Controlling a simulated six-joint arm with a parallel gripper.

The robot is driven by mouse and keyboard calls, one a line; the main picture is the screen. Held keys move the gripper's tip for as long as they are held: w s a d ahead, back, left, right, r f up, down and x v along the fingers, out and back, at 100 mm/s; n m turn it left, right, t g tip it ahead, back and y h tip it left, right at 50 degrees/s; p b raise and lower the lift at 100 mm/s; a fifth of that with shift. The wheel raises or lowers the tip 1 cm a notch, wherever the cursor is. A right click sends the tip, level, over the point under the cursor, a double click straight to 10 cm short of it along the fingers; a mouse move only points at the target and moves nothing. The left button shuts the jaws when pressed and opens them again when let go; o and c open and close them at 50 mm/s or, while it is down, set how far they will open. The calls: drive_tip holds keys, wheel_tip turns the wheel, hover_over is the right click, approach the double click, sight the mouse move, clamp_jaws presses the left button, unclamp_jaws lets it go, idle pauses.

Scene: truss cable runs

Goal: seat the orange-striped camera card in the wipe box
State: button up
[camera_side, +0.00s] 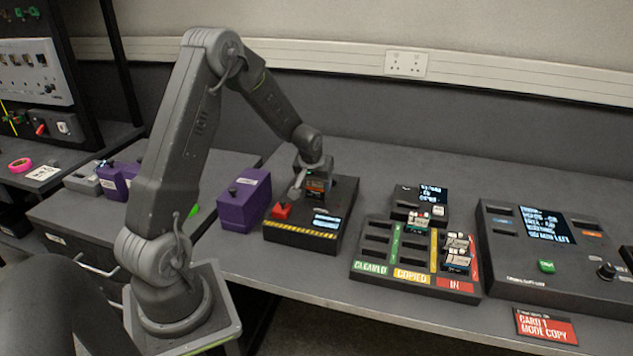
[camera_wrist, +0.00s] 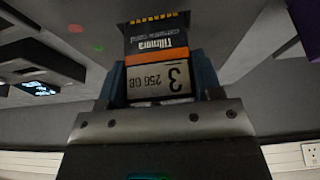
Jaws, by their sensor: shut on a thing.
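The camera card (camera_wrist: 160,60) has a dark label, an orange stripe, a pale panel reading 3 and 256 GB, and gold contacts at its far end. My gripper (camera_wrist: 160,88) is shut on it by the label-panel end, and the contacts show uncovered in the wrist view. In the side view, my gripper (camera_side: 314,184) holds the card over the back part of the wipe box (camera_side: 340,230), a dark box with a red button, a lit display and a yellow-black striped front edge. Its slot is hidden, and I cannot tell whether the card touches the box.
A purple box (camera_side: 244,200) stands close left of the wipe box. To the right are a card tray (camera_side: 385,262) with cleared, copied and in columns, holding several cards, a small reader with a screen (camera_side: 433,194), and a large console (camera_side: 550,255). Bare table lies between them.

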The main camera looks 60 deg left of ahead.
drive_tip(key=shift+f, duration=0.7)
idle(0.6)
drive_tip(key=o, duration=1.2)
drive_tip(key=shift+r, duration=0.1)
drive_tip(key=shift+r, duration=3.65)
